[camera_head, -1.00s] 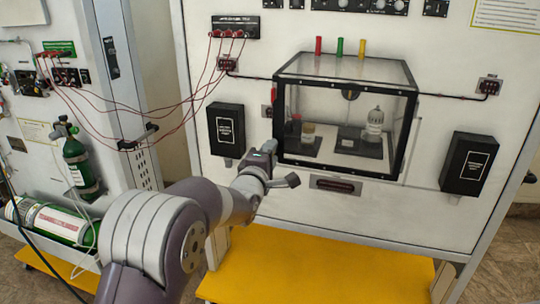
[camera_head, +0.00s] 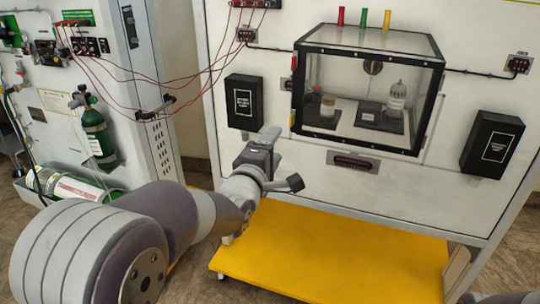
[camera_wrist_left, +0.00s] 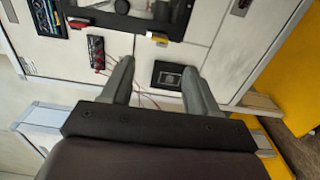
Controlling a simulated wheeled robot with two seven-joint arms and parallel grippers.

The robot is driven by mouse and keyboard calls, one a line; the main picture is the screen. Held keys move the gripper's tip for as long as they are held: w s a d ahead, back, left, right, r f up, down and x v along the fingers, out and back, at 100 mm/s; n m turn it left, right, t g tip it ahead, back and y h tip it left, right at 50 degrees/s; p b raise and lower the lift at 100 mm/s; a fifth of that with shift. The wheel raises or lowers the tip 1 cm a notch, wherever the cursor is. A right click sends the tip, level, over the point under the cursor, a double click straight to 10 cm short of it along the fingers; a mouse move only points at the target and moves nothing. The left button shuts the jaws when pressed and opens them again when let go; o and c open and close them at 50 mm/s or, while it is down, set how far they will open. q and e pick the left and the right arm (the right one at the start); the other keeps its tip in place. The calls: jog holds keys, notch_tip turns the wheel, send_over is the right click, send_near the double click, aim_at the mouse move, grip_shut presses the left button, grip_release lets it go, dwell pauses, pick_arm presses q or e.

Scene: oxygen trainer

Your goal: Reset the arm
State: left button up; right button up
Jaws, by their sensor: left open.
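My left arm comes in from the lower left in the head view, and its gripper (camera_head: 268,153) is in front of the white panel (camera_head: 225,45), below and left of the clear box. In the left wrist view the gripper (camera_wrist_left: 158,80) shows two fingers spread apart with nothing between them. The panel lies beyond the fingertips. My right gripper is not in view; only a small grey piece, perhaps of my right arm, shows at the lower right corner of the head view.
A clear box with a black frame (camera_head: 427,110) holds small jars. Black boxes (camera_head: 245,102) (camera_head: 492,143) flank it. A yellow platform (camera_head: 330,255) is below. Green cylinders (camera_head: 97,135) and red wires (camera_head: 115,75) are at left. The platform's top is clear.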

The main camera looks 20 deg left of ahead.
pick_arm(q)
jog(key=shift+s, duration=0.85)
jog(key=s+f+m+g+y+p, duration=0.1)
jog(key=s+f+m+g, duration=0.35)
jog(key=f+m, duration=0.2)
jog(key=s+f+m+g+p, duration=0.1)
jog(key=s+f+m+g, duration=0.35)
jog(key=f, duration=0.25)
jog(key=s+d+f+m+g+p, duration=0.1)
jog(key=s+m+g+p, duration=0.4)
jog(key=s, duration=0.7)
jog(key=f+m+g, duration=0.1)
jog(key=m+g, duration=0.1)
jog(key=shift+s+f+g, duration=0.2)
jog(key=shift+f+g, duration=0.1)
jog(key=shift+f, duration=0.05)
